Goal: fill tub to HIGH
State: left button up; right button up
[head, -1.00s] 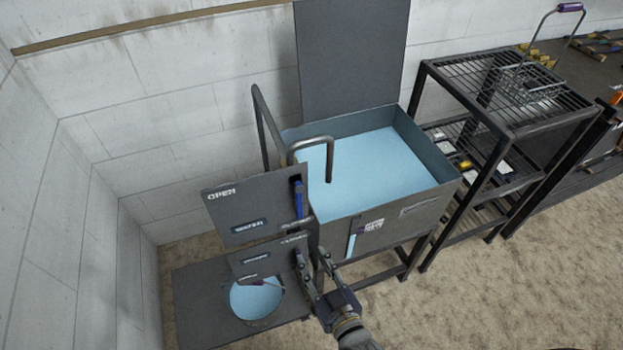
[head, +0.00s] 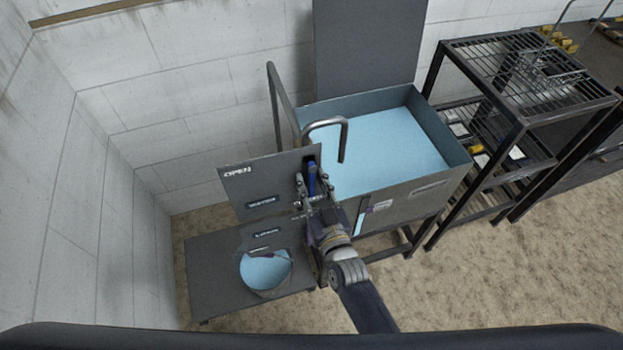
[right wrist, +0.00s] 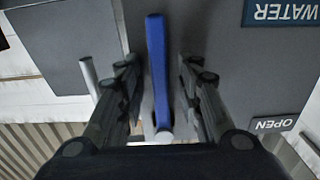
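The grey tub (head: 405,205) holds light blue water (head: 385,150) and has a bent spout pipe (head: 344,140) over it. A narrow light blue gauge strip (head: 359,220) shows on its front. The grey panel (head: 240,190) carries the labels OPEN and WATER and an upright blue lever (head: 312,176). The lever also shows in the right wrist view (right wrist: 157,70). My right gripper (head: 313,188) is open, with one finger on each side of the lever. Gaps show between the fingers and the lever in the right wrist view. My left gripper is not in view.
A lower panel (head: 262,236) and a round vessel of blue water (head: 266,270) sit below on a dark platform (head: 205,285). A black wire rack (head: 515,75) stands right of the tub. A wall is behind and at left; the floor at front right is clear.

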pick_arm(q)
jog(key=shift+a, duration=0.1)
pick_arm(e)
jog(key=shift+w+a, duration=0.1)
jog(key=shift+w, duration=0.25)
jog(key=shift+c, duration=0.3)
grip_shut()
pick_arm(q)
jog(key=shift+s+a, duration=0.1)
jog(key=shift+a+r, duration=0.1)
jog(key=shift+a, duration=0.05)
